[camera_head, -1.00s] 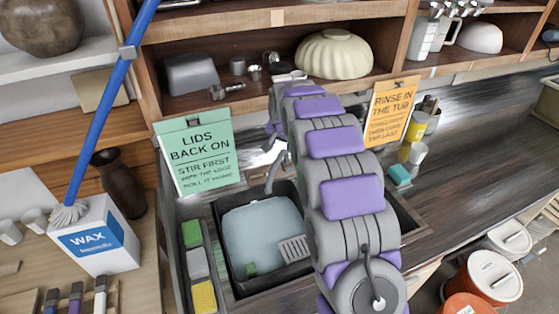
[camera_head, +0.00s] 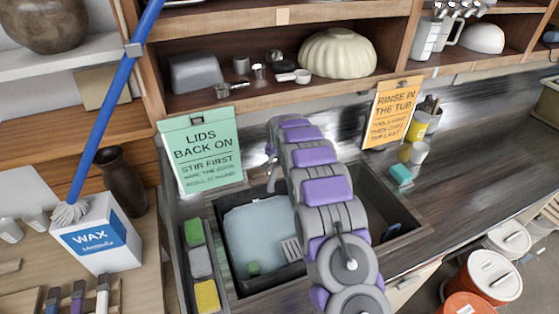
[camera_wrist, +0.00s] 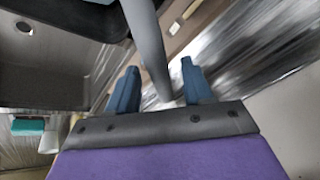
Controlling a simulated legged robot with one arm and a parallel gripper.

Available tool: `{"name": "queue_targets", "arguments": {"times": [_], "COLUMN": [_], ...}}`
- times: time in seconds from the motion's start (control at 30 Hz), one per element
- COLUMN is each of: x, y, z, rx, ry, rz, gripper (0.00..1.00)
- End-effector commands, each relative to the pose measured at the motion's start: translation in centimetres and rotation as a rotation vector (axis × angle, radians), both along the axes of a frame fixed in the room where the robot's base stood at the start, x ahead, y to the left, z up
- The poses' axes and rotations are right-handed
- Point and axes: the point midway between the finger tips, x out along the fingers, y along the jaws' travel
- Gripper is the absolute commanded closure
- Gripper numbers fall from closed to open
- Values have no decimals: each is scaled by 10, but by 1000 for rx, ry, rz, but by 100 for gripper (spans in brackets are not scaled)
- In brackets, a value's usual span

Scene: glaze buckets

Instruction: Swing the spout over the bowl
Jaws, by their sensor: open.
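The spout is a grey curved tube (camera_head: 271,178) at the back of the sink, just left of my arm in the head view. In the wrist view the spout (camera_wrist: 147,50) comes down between the two blue fingers of my gripper (camera_wrist: 160,90), which are apart; I cannot tell whether either touches it. The head view hides my gripper behind my arm. A dark tub (camera_head: 232,262) of pale water sits on the left.
Sponges (camera_head: 200,262) lie in a strip left of the tub. A green sign (camera_head: 203,150) and an orange sign (camera_head: 391,112) stand behind the sink. A teal sponge (camera_head: 401,174) and cups are at the right. The counter farther right is clear.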

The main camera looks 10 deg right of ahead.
Motion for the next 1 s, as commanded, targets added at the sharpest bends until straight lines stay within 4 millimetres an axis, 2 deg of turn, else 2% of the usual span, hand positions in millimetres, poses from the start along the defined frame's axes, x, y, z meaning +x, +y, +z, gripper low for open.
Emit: {"name": "queue_targets", "arguments": {"times": [0.37, 0.9, 1.0], "x": [2, 1, 1], "y": [-6, -2, -2], "z": [-4, -4, -4], "rx": [6, 2, 3], "ry": [0, 1, 2], "rz": [-2, 0, 0], "gripper": [49, 100, 100]}}
